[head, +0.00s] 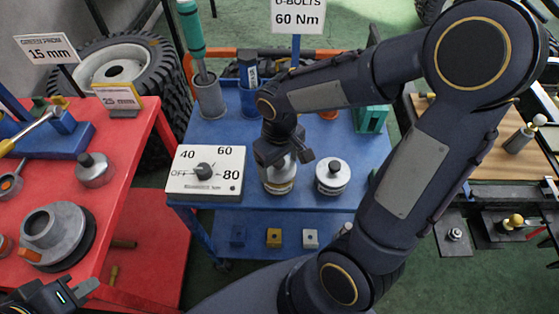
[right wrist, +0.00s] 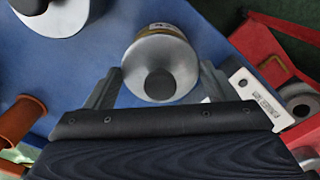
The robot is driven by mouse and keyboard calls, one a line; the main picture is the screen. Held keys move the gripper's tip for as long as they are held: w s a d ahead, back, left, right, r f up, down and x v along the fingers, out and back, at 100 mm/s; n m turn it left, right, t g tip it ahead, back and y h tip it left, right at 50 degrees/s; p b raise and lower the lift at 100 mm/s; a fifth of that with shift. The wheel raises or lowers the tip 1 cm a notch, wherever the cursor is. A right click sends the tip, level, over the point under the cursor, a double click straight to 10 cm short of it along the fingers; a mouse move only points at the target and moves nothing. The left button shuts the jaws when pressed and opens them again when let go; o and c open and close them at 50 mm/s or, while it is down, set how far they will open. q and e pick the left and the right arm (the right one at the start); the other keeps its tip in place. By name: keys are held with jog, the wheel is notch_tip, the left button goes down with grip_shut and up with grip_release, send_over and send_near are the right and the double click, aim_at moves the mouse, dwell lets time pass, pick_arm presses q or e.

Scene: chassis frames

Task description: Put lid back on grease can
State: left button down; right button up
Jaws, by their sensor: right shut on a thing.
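The grease can (head: 279,187) is a silver can with an amber band on the blue cart, under my right gripper (head: 284,158). In the right wrist view, a silver round lid (right wrist: 143,68) with a dark knob sits between the two fingers of my right gripper (right wrist: 161,74), which is shut on it. The can's banded side (right wrist: 166,31) shows just beyond the lid. I cannot tell whether the lid is fully seated, as the gripper hides the top in the head view. My left gripper (head: 78,292) is partly in view at the bottom left, apart from the cart; its opening is unclear.
Another silver can with a dark knob (head: 332,178) stands close to the right. A white dial box (head: 206,172) is on the left. Cups with tools stand behind. A red cart (head: 120,165) on the left holds a knobbed pot (head: 93,170) and a flanged part (head: 54,235).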

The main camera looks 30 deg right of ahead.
jog(key=shift+f, duration=0.1)
dwell(0.7)
jog(key=o, duration=1)
jog(key=shift+r+p, duration=3)
jog(key=shift+r, duration=0.55)
jog(key=shift+c, duration=0.4)
grip_shut()
